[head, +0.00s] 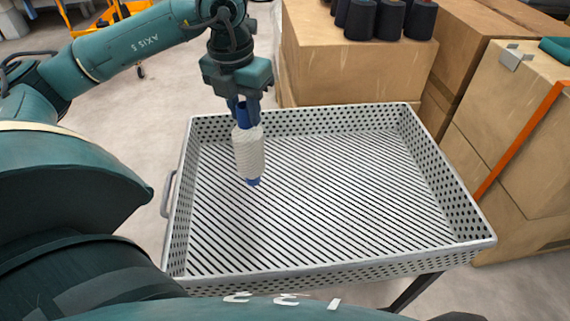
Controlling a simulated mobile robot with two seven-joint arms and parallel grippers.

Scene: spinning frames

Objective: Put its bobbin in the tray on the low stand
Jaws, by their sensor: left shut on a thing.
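A bobbin (249,154) wound with white yarn on a blue core hangs upright in my left gripper (244,103). The gripper is shut on the blue top of the core. A metal tray (440,175) with perforated walls and a slotted floor stands in front of me. The bobbin is over the left part of the tray; its lower blue end (253,182) shows against the slotted floor. I cannot tell whether it touches the floor. The tray is otherwise empty. A dark leg of the stand (415,291) shows below the tray. My right gripper is not in view.
Cardboard boxes (345,68) stand behind the tray, with several dark cones (390,19) on top. More boxes (522,140) with an orange strap stand close on the right. The tray has a handle (167,194) on its left side. Bare floor (160,100) lies to the left.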

